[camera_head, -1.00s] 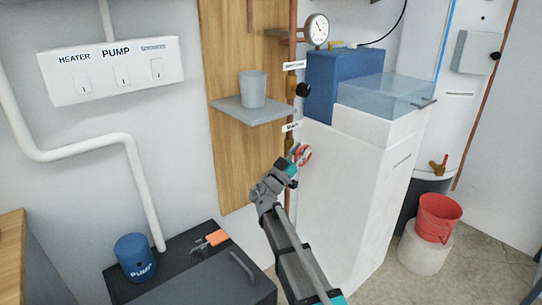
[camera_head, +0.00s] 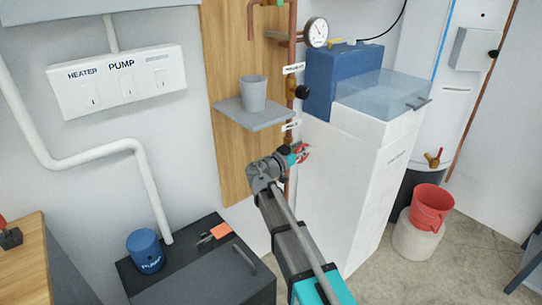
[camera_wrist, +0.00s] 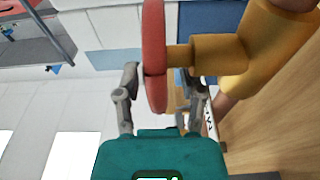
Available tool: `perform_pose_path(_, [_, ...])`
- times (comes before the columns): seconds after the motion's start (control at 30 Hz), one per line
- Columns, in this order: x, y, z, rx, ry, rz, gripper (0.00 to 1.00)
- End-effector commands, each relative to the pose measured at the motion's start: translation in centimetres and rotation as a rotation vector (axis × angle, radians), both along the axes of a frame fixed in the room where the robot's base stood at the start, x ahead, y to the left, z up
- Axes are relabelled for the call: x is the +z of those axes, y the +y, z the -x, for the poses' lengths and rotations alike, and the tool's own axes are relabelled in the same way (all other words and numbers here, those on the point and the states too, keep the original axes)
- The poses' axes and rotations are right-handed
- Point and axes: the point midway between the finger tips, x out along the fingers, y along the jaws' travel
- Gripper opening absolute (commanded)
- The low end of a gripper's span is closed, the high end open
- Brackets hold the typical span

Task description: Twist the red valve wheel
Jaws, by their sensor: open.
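The red valve wheel (camera_head: 302,153) sits low on the copper pipe beside the wooden board, partly hidden by my gripper (camera_head: 294,157). In the wrist view the wheel (camera_wrist: 154,55) is seen edge-on, joined by a short stem to a brass valve body (camera_wrist: 250,50) on its right. My gripper (camera_wrist: 160,100) is open, with one finger left of the wheel and the other right of it, below the stem. The wheel's lower rim lies between the fingers in the picture. I cannot tell whether either finger touches it.
A grey shelf (camera_head: 254,117) with a grey cup (camera_head: 253,93) juts out above the wheel. A white cabinet (camera_head: 345,200) stands close on the right. A dark chest (camera_head: 215,275) is below left. A red bucket (camera_head: 432,206) stands at the right.

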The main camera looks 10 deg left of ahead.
Motion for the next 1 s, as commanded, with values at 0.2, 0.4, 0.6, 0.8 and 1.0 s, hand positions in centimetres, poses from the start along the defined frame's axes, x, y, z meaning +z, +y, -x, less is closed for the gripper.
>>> perform_pose_path(0.2, [0.5, -0.1, -0.2, 0.000, 0.076, -0.059, 0.51])
perform_pose_path(0.4, [0.0, 0.5, 0.7, 0.003, 0.120, -0.095, 0.51])
perform_pose_path(0.6, [0.0, 2.2, 2.9, 0.002, 0.119, -0.093, 0.51])
perform_pose_path(0.8, [0.0, 3.9, 5.1, 0.001, 0.119, -0.093, 0.51])
perform_pose_path(1.0, [0.0, 5.7, 7.3, 0.002, 0.119, -0.093, 0.51])
